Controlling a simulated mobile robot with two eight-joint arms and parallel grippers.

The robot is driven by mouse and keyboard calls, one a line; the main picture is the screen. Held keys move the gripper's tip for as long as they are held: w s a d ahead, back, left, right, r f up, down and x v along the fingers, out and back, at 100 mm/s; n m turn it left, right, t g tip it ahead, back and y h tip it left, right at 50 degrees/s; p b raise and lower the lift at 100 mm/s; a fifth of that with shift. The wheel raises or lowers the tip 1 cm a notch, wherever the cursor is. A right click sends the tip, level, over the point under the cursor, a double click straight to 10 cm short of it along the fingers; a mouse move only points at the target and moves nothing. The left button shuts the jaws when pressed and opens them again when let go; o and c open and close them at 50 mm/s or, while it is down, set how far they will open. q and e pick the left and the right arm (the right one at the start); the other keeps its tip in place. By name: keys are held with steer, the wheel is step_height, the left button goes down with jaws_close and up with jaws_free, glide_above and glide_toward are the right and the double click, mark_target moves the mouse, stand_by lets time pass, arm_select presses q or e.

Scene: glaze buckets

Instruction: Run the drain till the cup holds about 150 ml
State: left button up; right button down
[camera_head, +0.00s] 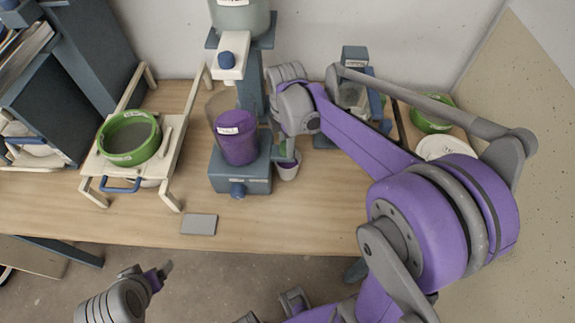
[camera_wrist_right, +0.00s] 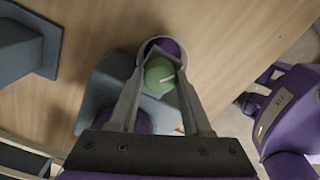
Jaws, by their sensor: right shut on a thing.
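A small pale cup (camera_head: 288,171) stands on the table just right of the blue stand base (camera_head: 240,178). Purple shows inside it, and its open mouth also shows in the wrist view (camera_wrist_right: 148,46); I cannot read its level. A clear vessel with purple glaze (camera_head: 238,150) sits on the stand. My right gripper (camera_wrist_right: 160,76) is shut on a round green knob (camera_wrist_right: 158,75) with a pale line on it, beside the vessel and over the cup's near side. My left gripper (camera_head: 163,272) is low, in front of the table, apart from everything; its jaws are unclear.
A green-rimmed sieve (camera_head: 129,138) rests on a wooden rack at left. A grey flat plate (camera_head: 199,224) lies near the table's front edge. A blue knob (camera_head: 238,189) is on the base front. Another blue stand (camera_head: 355,56) and green bowl (camera_head: 431,121) are at back right.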

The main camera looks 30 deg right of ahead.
steer(key=m, duration=0.6)
steer(key=shift+m, duration=2.7)
steer(key=shift+c, duration=1.3)
jaws_free()
